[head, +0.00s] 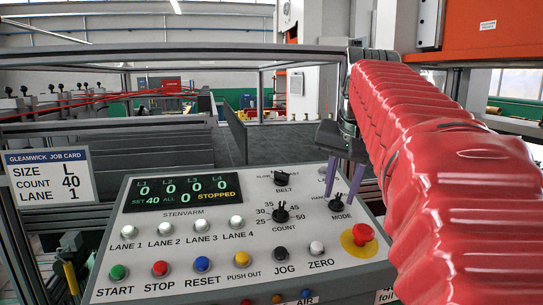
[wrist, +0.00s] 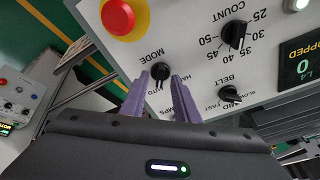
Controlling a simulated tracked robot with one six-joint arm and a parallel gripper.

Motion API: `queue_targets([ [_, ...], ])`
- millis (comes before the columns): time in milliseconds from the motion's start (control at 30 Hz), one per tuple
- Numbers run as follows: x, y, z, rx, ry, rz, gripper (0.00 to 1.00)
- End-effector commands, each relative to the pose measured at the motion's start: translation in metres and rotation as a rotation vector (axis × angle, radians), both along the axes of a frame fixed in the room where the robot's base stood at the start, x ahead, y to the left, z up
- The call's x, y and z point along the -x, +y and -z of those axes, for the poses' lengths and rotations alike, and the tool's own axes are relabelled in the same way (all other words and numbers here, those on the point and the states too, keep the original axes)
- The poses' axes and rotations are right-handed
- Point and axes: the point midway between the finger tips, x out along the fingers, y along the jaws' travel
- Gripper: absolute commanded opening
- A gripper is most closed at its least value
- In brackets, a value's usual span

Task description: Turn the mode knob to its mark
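The black mode knob (head: 337,206) is at the right of the sloped control panel (head: 190,268), above the red stop button. In the wrist view the mode knob (wrist: 160,71) lies between my two purple fingertips, near the labels MODE and AUTO; other labels are partly covered. My gripper (head: 339,199) comes down from above with its fingers apart. In the wrist view my gripper (wrist: 160,76) shows a gap on both sides of the knob. I cannot tell the fingertips' height against the knob, nor exactly where its pointer points.
A red mushroom button (head: 363,233) on a yellow base sits just below right of the knob. The count knob (head: 281,212) and belt knob (head: 282,176) are to its left. A display (head: 180,194) reads STOPPED. A job card (head: 48,176) shows size L, count 40, lane 1.

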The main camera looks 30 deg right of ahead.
Motion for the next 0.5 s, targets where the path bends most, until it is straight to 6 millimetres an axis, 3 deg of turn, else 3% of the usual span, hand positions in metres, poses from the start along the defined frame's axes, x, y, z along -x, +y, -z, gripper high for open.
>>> queue_targets([
  [500,0.03,0.016,-0.076,0.002,-0.002,0.001,0.28],
])
